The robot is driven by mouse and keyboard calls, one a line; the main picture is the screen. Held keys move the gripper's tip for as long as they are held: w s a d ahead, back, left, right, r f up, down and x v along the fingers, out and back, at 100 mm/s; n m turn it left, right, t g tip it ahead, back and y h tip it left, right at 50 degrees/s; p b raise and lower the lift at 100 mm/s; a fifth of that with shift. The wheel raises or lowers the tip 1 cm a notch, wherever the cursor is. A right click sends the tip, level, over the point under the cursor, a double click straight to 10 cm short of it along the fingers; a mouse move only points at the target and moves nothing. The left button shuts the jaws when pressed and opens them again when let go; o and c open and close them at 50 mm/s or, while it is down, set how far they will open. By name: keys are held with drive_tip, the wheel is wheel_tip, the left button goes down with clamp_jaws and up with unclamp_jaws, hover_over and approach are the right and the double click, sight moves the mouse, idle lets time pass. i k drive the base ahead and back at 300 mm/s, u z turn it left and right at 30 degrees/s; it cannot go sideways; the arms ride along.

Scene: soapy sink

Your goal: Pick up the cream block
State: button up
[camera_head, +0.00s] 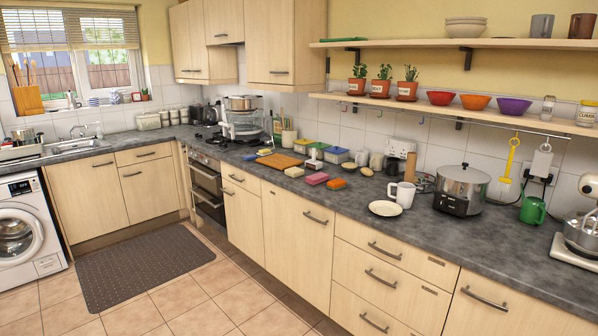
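A small cream block (294,171) lies flat on the grey worktop, right of the wooden chopping board. A pink block (317,178) and an orange block (337,184) lie to its right in a loose row along the counter. A small tan rounded thing (366,171) lies further right; it is too small to tell what it is. My gripper is not in view.
The chopping board (279,161) is left of the blocks. Lidded tubs (336,155) and mugs stand behind them. A white plate (385,208), a white mug (402,194) and a slow cooker (461,189) stand to the right.

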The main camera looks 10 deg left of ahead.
sight(294, 172)
drive_tip(key=i, duration=0.8)
drive_tip(key=u, duration=1.15)
drive_tip(key=i, duration=2.8)
